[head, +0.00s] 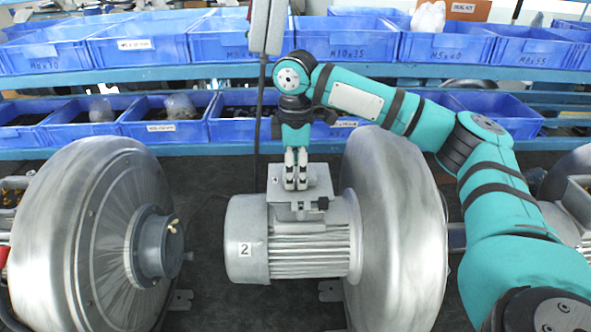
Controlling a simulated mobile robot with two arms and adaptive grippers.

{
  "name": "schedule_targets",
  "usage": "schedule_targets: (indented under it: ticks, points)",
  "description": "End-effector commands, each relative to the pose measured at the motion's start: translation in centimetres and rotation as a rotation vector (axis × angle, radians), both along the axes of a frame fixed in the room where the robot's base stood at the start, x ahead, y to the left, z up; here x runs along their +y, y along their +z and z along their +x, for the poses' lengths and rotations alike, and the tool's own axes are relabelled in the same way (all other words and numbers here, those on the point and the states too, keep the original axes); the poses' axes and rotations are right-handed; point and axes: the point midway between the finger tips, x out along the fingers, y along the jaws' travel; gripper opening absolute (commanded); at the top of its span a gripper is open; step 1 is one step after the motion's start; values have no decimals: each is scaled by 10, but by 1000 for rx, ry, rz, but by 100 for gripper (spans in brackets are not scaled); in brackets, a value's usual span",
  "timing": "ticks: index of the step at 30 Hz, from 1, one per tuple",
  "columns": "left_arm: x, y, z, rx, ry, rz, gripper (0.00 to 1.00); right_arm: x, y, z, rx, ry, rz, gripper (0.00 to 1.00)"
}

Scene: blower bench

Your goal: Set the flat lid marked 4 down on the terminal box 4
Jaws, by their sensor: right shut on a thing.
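My right gripper (296,184) points down over the middle motor and is shut on the flat grey lid (318,178). The lid is level, right above the terminal box (297,213) on top of that motor. I cannot tell whether the lid touches the box or hangs just above it. The motor (246,226) carries a label reading 2. No mark 4 is readable on the lid or box. The fingers hide part of the lid. My left gripper is out of view.
A large silver blower housing (405,230) adjoins the motor on the right; another (85,230) stands left. Blue bins (235,42) fill the shelves behind. A grey device (267,25) with a dark cable hangs behind my gripper. The dark bench between the left housing and motor is mostly clear.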

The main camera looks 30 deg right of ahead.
Motion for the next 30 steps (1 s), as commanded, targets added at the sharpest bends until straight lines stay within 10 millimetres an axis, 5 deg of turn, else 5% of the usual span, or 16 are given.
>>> schedule_targets:
  ticks: [2, 3, 9, 20, 30]
  points:
    - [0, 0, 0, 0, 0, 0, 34, 0, -1, 0, 1, 0, 1, 6]
    - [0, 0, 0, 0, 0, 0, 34, 0, -1, 0, 1, 0, 1, 46]
    - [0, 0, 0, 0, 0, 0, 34, 0, -1, 0, 1, 0, 0, 70]
    - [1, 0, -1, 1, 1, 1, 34, 0, 6, 0, -1, 0, 1, 70]
    - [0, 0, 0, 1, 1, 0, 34, 1, 75, 1, -4, 1, 2, 70]
